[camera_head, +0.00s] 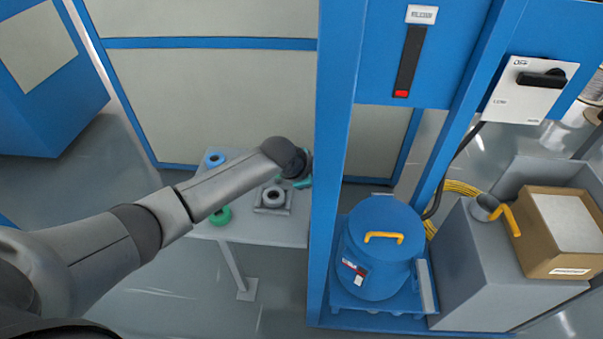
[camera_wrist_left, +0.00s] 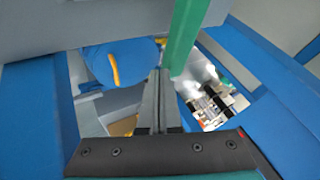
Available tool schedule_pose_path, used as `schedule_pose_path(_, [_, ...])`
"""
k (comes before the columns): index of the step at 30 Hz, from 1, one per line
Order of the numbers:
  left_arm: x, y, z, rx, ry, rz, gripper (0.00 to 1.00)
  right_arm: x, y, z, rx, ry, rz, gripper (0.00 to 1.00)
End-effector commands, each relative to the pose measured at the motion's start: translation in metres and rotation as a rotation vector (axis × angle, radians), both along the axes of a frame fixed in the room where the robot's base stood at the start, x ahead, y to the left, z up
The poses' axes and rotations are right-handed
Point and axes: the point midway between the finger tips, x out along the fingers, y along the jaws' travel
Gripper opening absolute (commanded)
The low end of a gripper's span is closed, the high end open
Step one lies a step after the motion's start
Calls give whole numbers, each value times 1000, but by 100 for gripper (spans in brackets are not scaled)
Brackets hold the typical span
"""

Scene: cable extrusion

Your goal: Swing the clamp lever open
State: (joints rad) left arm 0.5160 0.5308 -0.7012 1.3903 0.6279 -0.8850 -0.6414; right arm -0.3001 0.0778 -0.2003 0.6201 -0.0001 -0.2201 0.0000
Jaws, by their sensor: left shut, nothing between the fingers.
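In the left wrist view, a straight green bar (camera_wrist_left: 185,38) runs from the top edge down beside my left gripper (camera_wrist_left: 158,75). It may be the clamp lever, but I cannot be sure. My left gripper's fingers are shut and empty, with their tips just left of the bar's lower end. I cannot tell whether they touch it. In the head view, my left arm reaches in from the left to the blue post, which hides the gripper. A small teal-green piece (camera_head: 303,183) shows beside the post. My right gripper is in neither view.
The blue post (camera_head: 338,150) stands close by my left wrist. A grey table (camera_head: 280,234) carries blue, grey and green rings. Right of the post is a blue drum (camera_head: 375,265) with a yellow handle. A cardboard box (camera_head: 540,262) sits beside a yellow-orange lever (camera_head: 511,221).

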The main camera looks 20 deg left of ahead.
Motion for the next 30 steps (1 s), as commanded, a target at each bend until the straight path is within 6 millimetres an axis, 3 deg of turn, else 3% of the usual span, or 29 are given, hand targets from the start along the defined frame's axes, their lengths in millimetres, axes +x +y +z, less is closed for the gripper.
schedule_pose_path(21, [-67,25,94,2,1,-2,0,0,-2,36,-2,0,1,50])
schedule_pose_path(30, [-81,30,113,1,1,0,0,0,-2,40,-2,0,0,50])
